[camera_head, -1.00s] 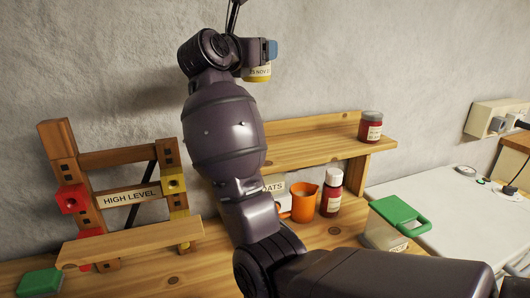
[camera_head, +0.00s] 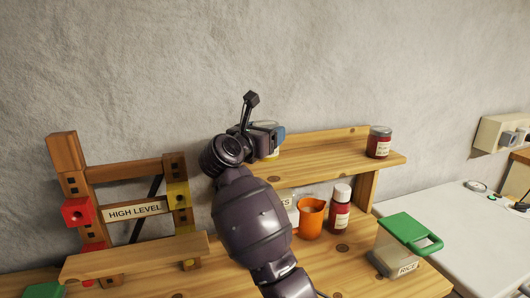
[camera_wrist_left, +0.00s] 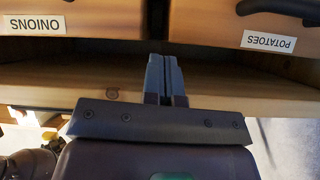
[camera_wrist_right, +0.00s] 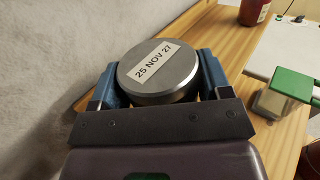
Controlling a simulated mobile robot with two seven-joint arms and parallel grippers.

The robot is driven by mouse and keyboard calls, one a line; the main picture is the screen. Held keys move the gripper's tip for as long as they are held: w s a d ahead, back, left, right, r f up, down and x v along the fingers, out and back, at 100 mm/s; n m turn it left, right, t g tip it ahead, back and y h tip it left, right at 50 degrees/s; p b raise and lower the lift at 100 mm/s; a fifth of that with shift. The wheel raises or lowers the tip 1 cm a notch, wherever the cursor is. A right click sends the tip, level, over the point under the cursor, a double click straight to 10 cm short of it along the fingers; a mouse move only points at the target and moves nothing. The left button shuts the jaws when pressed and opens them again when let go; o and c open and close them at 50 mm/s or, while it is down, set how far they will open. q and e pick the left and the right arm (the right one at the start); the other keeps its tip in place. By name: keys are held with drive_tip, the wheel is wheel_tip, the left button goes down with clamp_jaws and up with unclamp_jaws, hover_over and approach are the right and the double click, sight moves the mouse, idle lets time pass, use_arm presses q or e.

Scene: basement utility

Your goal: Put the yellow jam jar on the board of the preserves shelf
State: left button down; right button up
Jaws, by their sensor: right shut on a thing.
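My right gripper (camera_head: 270,134) is shut on the yellow jam jar (camera_head: 273,154), at the left part of the preserves shelf's board (camera_head: 325,153). In the right wrist view the jar's grey lid (camera_wrist_right: 158,80), labelled "25 NOV 27", sits between the two blue fingers, with the board (camera_wrist_right: 238,38) beyond. The gripper and arm hide most of the jar in the head view. I cannot tell whether its base touches the board. My left gripper (camera_wrist_left: 166,80) is shut and empty, in front of a wooden cabinet, outside the head view.
A dark red jar (camera_head: 379,143) stands at the board's right end. Below are an orange mug (camera_head: 309,219), a red bottle (camera_head: 340,212) and a green-lidded rice container (camera_head: 403,247). A wooden "HIGH LEVEL" rack (camera_head: 127,172) stands left. The board's middle is clear.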

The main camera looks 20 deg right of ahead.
drive_tip(key=shift+f, duration=2.35)
drive_tip(key=shift+f, duration=0.25)
use_arm(q)
drive_tip(key=shift+s+f, duration=0.15)
drive_tip(key=shift+f, duration=0.15)
use_arm(e)
drive_tip(key=o, duration=1.2)
use_arm(q)
drive_tip(key=shift+r, duration=0.1)
